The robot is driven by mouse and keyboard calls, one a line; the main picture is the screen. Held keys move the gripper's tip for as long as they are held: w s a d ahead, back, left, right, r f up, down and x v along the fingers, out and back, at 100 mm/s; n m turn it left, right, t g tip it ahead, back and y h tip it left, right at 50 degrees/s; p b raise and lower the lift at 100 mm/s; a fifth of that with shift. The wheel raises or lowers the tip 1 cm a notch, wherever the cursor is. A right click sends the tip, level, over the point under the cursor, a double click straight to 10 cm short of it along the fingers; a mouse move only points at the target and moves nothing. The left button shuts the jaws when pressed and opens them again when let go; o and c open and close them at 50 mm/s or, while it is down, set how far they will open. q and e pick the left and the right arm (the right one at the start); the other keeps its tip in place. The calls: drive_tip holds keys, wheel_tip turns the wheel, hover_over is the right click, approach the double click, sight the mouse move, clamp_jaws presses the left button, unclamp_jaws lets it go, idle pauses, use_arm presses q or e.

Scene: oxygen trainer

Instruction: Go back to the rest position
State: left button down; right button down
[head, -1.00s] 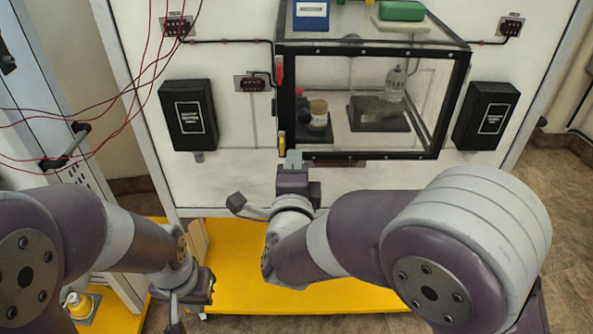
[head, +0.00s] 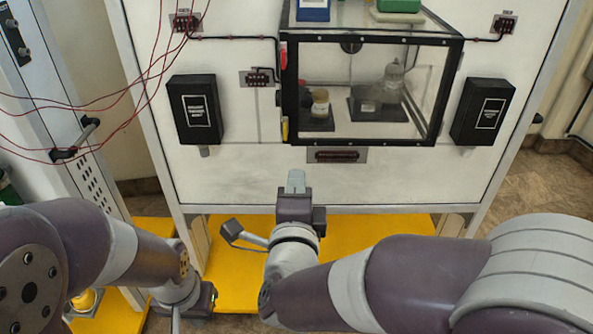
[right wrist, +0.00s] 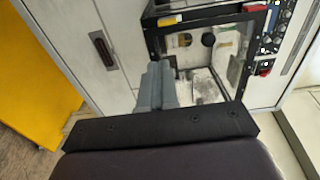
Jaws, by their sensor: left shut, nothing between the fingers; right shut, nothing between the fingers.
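My right gripper (head: 296,181) is in the middle of the head view, shut and empty, just below the glass box in the picture and in front of the white panel. In the right wrist view its grey fingers (right wrist: 158,85) are together, with the box behind them. My left gripper (head: 207,298) is low at the left in the head view, over the yellow base, with its fingers hard to make out; it is shut with nothing seen in it.
The glass box (head: 457,100) with a black frame holds a small jar (head: 321,103) and a glass vessel (head: 393,85). Black boxes (head: 196,110) and (head: 482,112) flank it on the white panel (head: 240,180). Red wires (head: 75,108) hang at the left. A yellow base (head: 360,240) lies below.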

drive_tip(key=s+a+f+n+g+y+p, duration=0.1)
drive_tip(key=s+a+f+n+g+y, duration=0.3)
drive_tip(key=n, duration=0.4)
drive_tip(key=s+a+f+n+g+y, duration=0.25)
drive_tip(key=s+f+n+g, duration=0.25)
drive_tip(key=f+n, duration=0.25)
drive_tip(key=s+d+f+n+g+h+p, duration=0.1)
drive_tip(key=s+d+g+h+p, duration=0.1)
drive_tip(key=d, duration=1)
drive_tip(key=s+d+f+n+g+h+p, duration=0.2)
drive_tip(key=d+g+h+p, duration=0.1)
drive_tip(key=d, duration=1)
drive_tip(key=g+h, duration=0.1)
drive_tip(key=g, duration=0.1)
drive_tip(key=shift+s+g, duration=0.15)
drive_tip(key=shift+g, duration=0.15)
